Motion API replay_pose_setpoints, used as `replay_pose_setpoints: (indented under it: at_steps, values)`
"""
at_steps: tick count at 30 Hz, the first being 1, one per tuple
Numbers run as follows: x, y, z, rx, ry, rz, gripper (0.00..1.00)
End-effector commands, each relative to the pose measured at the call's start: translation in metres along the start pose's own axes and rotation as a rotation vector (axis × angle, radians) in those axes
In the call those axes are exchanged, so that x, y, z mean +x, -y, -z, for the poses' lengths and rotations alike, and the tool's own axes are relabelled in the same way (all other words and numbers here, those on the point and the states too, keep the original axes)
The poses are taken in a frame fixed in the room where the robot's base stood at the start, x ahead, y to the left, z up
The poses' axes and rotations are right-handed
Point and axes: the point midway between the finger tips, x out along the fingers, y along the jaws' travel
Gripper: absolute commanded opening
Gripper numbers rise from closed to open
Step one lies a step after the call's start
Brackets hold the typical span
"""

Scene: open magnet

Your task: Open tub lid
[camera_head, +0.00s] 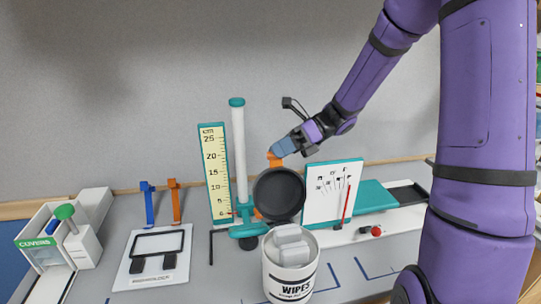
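A white tub (290,283) labelled WIPES stands at the front centre of the bench, its top open with white wipes (290,246) showing inside. A dark round lid (279,194) stands raised, roughly upright, at the back of the tub, its hollow inner side facing the camera. An orange tab (275,160) sticks up at the lid's top edge. My gripper (279,151) comes down from the upper right, its blue-grey end at or just above the tab. Its finger gap is too small to make out, and I cannot tell whether it touches or grips the tab.
A ruler board (214,172) and a tall white column (238,150) stand behind left of the lid. A white panel (332,192) with a red stick stands to its right. A covers box (45,240) and a framed plate (156,257) lie left. Bare bench lies beside the tub.

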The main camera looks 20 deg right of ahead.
Motion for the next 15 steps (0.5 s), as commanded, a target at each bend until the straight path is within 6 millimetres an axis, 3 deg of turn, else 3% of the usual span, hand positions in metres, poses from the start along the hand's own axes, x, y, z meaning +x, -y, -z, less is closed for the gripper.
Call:
replay_pose_setpoints:
  at_steps: [6,15]
  values:
    - [0.022,0.000,0.000,0.000,0.000,0.000,0.31]
    - [0.026,0.000,0.000,0.000,0.000,0.000,0.31]
